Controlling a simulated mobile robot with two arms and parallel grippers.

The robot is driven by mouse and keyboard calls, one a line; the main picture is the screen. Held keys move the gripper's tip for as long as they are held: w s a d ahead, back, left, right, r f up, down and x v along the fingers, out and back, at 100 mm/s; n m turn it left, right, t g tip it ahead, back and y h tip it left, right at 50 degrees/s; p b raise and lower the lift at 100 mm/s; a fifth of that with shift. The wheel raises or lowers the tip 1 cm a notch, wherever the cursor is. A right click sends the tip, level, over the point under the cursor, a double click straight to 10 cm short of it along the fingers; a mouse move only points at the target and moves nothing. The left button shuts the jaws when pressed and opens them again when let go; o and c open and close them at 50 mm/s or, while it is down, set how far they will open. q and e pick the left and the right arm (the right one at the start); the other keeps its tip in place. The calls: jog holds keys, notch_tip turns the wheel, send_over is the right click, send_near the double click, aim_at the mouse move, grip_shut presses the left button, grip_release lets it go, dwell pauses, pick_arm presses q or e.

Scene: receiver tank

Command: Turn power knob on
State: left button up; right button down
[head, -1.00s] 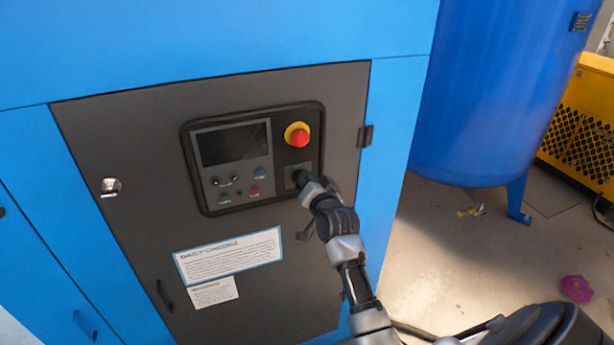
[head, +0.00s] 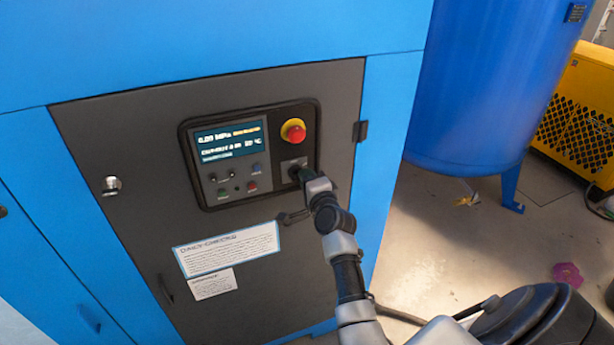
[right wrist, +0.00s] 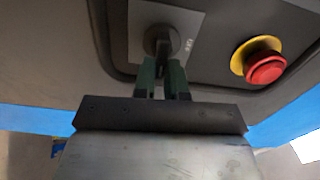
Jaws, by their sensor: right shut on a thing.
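The power knob (right wrist: 161,42) is a dark rotary knob on a grey plate of the control panel (head: 185,160), below the red emergency button. My right gripper (right wrist: 162,68) is shut on the knob, with its green fingers on either side of the handle. In the head view the right gripper (head: 297,174) reaches the knob from below right and hides most of it. The panel's display (head: 229,138) is lit with white and yellow text. My left gripper is not in view.
The red emergency button (head: 294,131) on a yellow collar sits just above my right gripper. A blue tank (head: 490,90) stands to the right, with a yellow machine (head: 585,110) behind it. The floor between is mostly clear, with a purple item (head: 568,274).

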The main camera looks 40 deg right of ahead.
jog(key=shift+m, duration=0.6)
jog(key=c, duration=1.2)
grip_release()
jog(key=shift+f, duration=0.1)
jog(key=b+v, duration=0.2)
jog(key=v, duration=0.8)
jog(key=shift+s+a, duration=0.1)
jog(key=shift+s, duration=0.25)
